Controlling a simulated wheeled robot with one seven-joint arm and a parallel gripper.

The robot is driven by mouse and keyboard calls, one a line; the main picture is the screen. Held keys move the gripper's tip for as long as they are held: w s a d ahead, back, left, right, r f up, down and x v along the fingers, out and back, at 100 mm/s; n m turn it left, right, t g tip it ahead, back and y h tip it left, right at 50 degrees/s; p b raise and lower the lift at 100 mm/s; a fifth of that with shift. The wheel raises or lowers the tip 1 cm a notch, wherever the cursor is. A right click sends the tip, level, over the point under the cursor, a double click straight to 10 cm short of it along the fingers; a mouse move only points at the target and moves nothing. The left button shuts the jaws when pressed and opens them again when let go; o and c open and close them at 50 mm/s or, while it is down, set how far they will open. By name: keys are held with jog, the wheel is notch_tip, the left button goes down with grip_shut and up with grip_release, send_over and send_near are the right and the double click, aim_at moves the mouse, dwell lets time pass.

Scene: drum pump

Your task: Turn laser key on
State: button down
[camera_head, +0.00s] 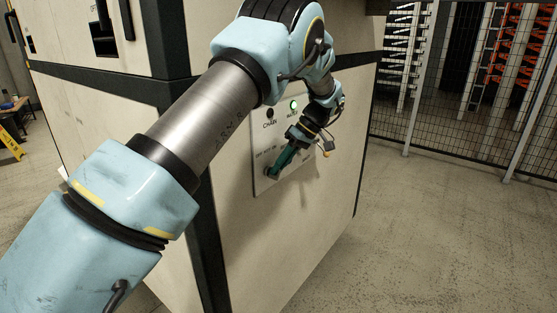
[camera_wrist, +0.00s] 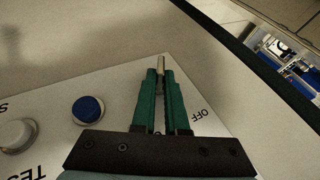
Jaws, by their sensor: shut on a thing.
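My gripper (camera_head: 273,168) reaches down to the lower left part of a light control panel (camera_head: 262,142) on the side of a cream cabinet. In the wrist view its two green fingers (camera_wrist: 160,76) are closed together around a small pale metal piece, which looks like the laser key (camera_wrist: 161,62). Only its end shows between the fingertips. The word OFF is printed to the right of the fingers in the wrist view. The fingers cover the key's base, so I cannot tell its exact turn angle. In the head view the key is hidden by my gripper.
A blue button (camera_wrist: 88,109) and a grey-white knob (camera_wrist: 17,134) sit on the panel left of the fingers in the wrist view. A green lamp (camera_head: 293,105) is lit at the panel top. Right of the cabinet is open floor (camera_head: 440,230), then a mesh fence (camera_head: 425,120).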

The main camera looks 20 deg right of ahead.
dwell(0.4)
jog(key=c, duration=0.9)
grip_release()
jog(key=shift+c, duration=0.2)
jog(key=shift+d, duration=0.15)
jog(key=b+v, duration=0.2)
jog(key=v, duration=0.8)
jog(key=shift+d+r+b, duration=0.25)
jog(key=shift+d+b, duration=0.05)
